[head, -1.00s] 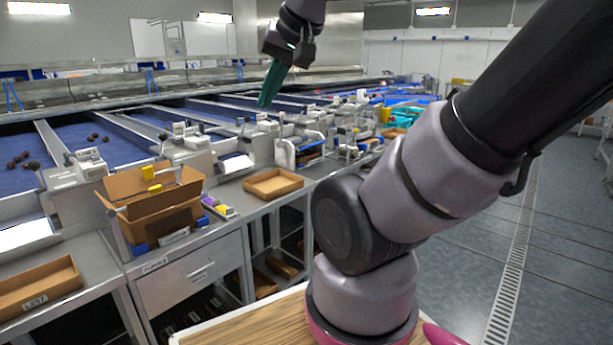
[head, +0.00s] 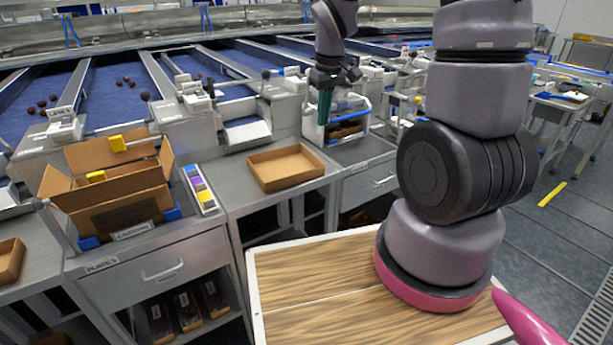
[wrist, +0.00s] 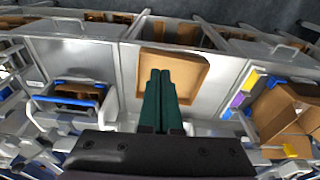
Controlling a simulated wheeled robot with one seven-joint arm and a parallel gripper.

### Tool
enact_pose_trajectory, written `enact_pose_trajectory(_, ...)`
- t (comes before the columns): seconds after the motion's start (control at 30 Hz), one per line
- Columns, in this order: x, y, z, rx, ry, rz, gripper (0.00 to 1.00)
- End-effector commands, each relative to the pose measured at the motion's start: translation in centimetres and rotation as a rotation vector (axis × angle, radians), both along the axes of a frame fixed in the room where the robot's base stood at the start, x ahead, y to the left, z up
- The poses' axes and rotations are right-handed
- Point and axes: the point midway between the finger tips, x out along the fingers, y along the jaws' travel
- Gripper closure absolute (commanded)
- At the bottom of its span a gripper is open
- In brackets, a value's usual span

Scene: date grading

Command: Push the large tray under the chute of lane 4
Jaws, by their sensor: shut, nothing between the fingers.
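A large, shallow brown cardboard tray (head: 285,168) sits on the metal bench, empty. A white chute plate (head: 247,131) comes down just behind it, a little to its left; I cannot read a lane number there. My gripper (head: 324,118) has dark green fingers, shut together and pointing down. It is to the right of the tray and behind it in the head view, seemingly above the bench. In the wrist view the fingers (wrist: 158,85) overlap the tray (wrist: 193,75) and hide part of it; contact cannot be told.
A white holder with a blue rim (head: 345,127) stands right of the tray, close to my gripper. On the left are an open carton (head: 122,203) and a strip of coloured blocks (head: 201,190). Bare bench (head: 235,195) lies beside the tray's left edge.

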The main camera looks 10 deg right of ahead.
Motion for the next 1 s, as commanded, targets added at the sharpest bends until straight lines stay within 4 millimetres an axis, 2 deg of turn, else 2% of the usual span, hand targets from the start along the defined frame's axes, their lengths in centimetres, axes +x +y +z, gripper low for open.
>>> enact_pose_trajectory(0.03,0.3,0.3,-2.5,-0.013,0.039,0.048,1.00)
enact_pose_trajectory(0.2,0.7,1.1,-8.1,-0.037,0.108,0.178,1.00)
enact_pose_trajectory(0.3,0.8,1.4,-10.0,-0.043,0.129,0.221,1.00)
enact_pose_trajectory(0.57,0.7,1.5,-12.7,-0.045,0.142,0.244,1.00)
enact_pose_trajectory(0.9,0.6,1.5,-19.8,-0.046,0.143,0.242,1.00)
enact_pose_trajectory(1.0,1.2,1.7,-21.1,-0.046,0.138,0.242,1.00)
